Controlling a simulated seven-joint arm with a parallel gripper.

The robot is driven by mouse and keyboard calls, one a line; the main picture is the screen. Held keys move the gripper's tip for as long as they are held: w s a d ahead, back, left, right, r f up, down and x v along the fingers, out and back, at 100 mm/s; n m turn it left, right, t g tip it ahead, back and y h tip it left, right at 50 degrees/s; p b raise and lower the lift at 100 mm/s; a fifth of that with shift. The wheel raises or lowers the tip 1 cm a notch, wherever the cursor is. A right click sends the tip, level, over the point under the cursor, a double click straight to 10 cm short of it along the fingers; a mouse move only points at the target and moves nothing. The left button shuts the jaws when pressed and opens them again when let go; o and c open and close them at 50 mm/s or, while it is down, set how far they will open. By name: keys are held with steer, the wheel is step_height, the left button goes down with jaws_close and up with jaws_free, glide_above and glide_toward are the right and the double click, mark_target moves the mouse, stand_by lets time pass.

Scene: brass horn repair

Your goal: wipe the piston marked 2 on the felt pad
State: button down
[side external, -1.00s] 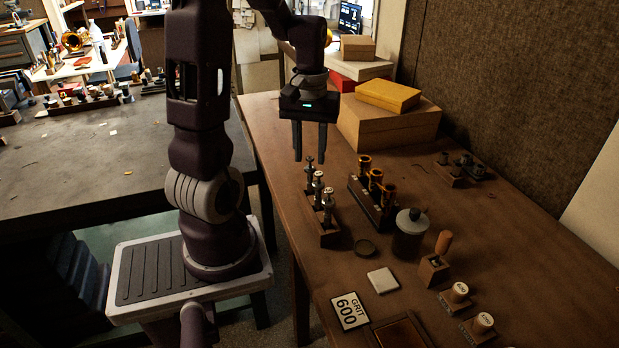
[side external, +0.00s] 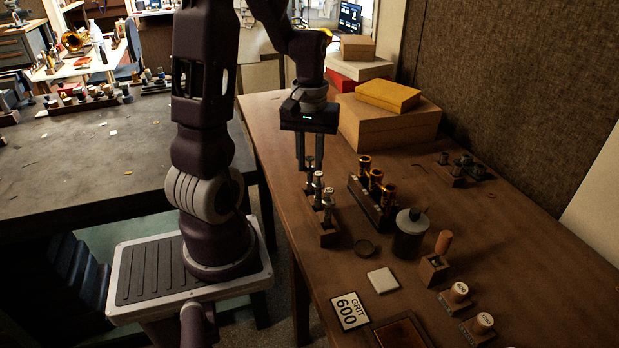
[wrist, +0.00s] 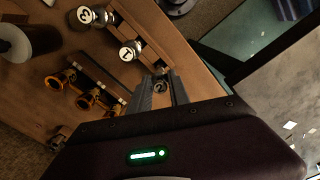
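Three metal pistons with marked white caps stand upright in a wooden rack (side external: 325,238). In the wrist view they are the piston marked 3 (wrist: 86,15), the piston marked 1 (wrist: 128,53) and the piston marked 2 (wrist: 160,88). In the side view, piston 2 (side external: 309,163) is at the far end of the rack. My gripper (side external: 310,168) points down over that end; its fingers lie on either side of piston 2's cap. They look open, and contact with the cap is not clear. A pale square felt pad (side external: 382,281) lies flat on the bench.
Right of the rack are a block with brass cylinders (side external: 375,205) and a grey-lidded jar (side external: 410,235). A "GRIT 600" card (side external: 349,311) and a wood-handled tool (side external: 440,248) are near the pad. Boxes (side external: 388,120) stand behind.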

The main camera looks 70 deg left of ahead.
steer(key=shift+r, duration=3.95)
steer(key=w+d+m, duration=0.2)
steer(key=d+m, duration=0.1)
steer(key=d, duration=0.5)
steer(key=w+d+f+m, duration=0.1)
steer(key=d+m, duration=0.3)
steer(key=d, duration=0.5)
steer(key=w+d+m, duration=0.2)
steer(key=d+m, duration=0.2)
steer(key=d, duration=0.4)
steer(key=shift+w+d+f, duration=0.15)
steer(key=shift+w+f, duration=0.15)
steer(key=shift+f, duration=0.05)
steer(key=shift+f+m, duration=0.1)
steer(key=shift+m, duration=0.2)
steer(key=shift+f, duration=2.75)
steer(key=shift+f, duration=0.15)
